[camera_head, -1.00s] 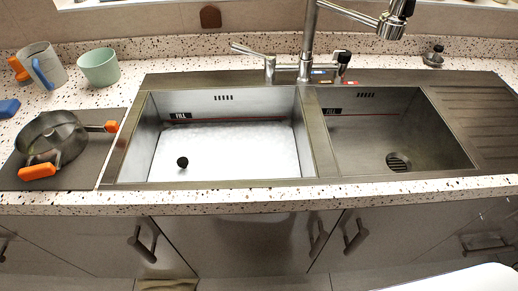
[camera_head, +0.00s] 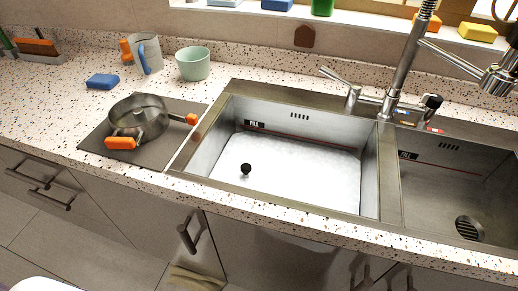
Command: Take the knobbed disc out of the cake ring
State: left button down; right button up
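A round metal vessel (camera_head: 138,120) with orange grips (camera_head: 122,143) stands on a dark mat on the counter, left of the sink. It may be the cake ring, but I cannot be sure. I cannot make out a knobbed disc inside it. A small black knob (camera_head: 246,169) shows in the left basin, against white foam or a white surface. Whatever is under the knob is hidden, so I cannot tell if it belongs to a disc. Neither of my grippers is in view.
A two-basin sink (camera_head: 380,180) with a tall faucet (camera_head: 403,65) fills the right side. A grey mug (camera_head: 147,53), a mint bowl (camera_head: 193,64) and a blue sponge (camera_head: 102,82) stand behind the dark mat (camera_head: 165,157). The counter at far left is mostly free.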

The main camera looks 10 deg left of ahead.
aim_at(139, 115)
jog(key=u, duration=1.25)
jog(key=i+j+u, duration=0.25)
jog(key=j+u, duration=0.25)
jog(key=i, duration=0.05)
